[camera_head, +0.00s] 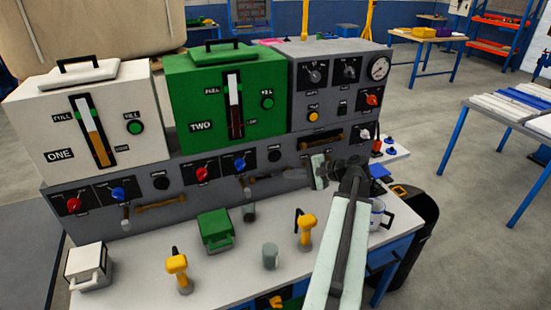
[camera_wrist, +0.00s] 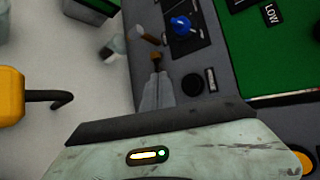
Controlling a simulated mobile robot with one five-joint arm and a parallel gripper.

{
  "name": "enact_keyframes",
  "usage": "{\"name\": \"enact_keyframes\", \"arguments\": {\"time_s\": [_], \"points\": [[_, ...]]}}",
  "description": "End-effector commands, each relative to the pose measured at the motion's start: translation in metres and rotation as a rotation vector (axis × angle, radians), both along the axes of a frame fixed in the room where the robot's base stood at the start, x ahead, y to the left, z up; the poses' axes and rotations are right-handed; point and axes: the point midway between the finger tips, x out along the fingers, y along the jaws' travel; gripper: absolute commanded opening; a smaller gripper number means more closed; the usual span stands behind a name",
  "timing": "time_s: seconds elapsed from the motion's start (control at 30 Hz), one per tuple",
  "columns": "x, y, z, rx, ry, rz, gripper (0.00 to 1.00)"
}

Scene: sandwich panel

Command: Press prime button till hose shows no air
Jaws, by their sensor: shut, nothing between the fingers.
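The white unit ONE (camera_head: 87,130) and the green unit TWO (camera_head: 222,95) stand on a grey panel. Below TWO are a blue knob (camera_head: 240,163) and a round black button (camera_head: 274,157); its label is too small to read. In the wrist view, the blue knob (camera_wrist: 181,25) and the black button (camera_wrist: 192,84) lie right of my fingers. My gripper (camera_wrist: 155,58) is shut and empty, pointing along the panel below that button, apart from it as far as I can tell. A brownish hose (camera_wrist: 146,33) shows past the fingertips, partly hidden. Unit ONE's hose (camera_head: 160,206) is amber.
On the bench (camera_head: 225,275) stand a white box (camera_head: 88,266), a green box (camera_head: 215,231), two yellow tools (camera_head: 178,270) (camera_head: 306,230), a grey cup (camera_head: 270,256) and a mug (camera_head: 379,213). A grey control box (camera_head: 335,85) with a gauge stands right of TWO.

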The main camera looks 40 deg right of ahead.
Motion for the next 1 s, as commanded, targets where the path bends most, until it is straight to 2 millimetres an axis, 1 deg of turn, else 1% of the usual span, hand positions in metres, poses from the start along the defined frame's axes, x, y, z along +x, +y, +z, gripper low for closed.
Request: {"name": "enact_keyframes", "arguments": {"time_s": [0.4, 0.5, 0.67, 1.0], "points": [[0.055, -0.024, 0.000, -0.001, 0.000, 0.000, 0.00], [0.065, -0.028, 0.000, 0.000, 0.001, 0.000, 0.00], [0.072, -0.030, 0.000, -0.001, 0.000, -0.002, 0.00], [0.071, -0.030, 0.000, -0.001, 0.001, -0.003, 0.00]]}}
